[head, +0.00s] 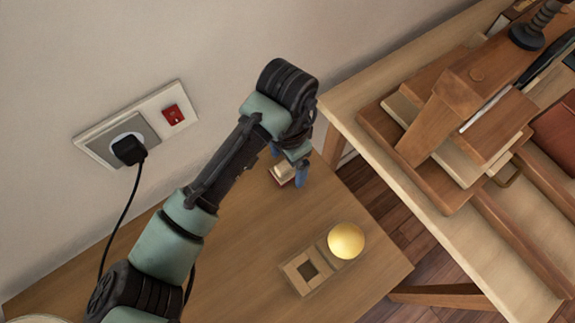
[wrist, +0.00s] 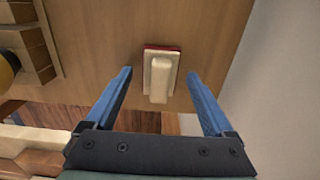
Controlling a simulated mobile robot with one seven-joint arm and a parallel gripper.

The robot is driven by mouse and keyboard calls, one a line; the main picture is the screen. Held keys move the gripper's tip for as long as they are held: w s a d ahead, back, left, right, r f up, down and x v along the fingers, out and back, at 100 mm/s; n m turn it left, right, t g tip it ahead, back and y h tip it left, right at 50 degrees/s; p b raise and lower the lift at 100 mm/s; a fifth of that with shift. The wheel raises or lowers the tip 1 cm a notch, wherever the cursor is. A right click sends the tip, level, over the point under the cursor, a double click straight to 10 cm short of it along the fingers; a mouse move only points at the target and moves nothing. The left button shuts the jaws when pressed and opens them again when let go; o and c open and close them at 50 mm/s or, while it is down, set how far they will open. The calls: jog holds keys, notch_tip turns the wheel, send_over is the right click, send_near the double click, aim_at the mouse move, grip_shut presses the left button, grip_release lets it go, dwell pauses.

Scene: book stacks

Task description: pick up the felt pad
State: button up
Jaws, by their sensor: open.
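The felt pad seems to be the small cream block with a raised grip and a dark red edge (wrist: 160,78), lying on the wooden table. It also shows in the head view (head: 282,172), partly hidden by my gripper. My gripper (wrist: 158,73) is open, its blue fingers on either side of the block in the wrist view, with gaps on both sides. In the head view my gripper (head: 301,172) is just right of the block. Whether the fingertips are level with the block or above it, I cannot tell.
A bench with wooden tools (head: 450,110) stands to the right. A wall socket with a plug and cable (head: 129,149) is at left. The table (head: 235,255) is clear in front.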

grip_shut()
jog(key=shift+r+p, duration=1.05)
jog(key=shift+r, duration=4)
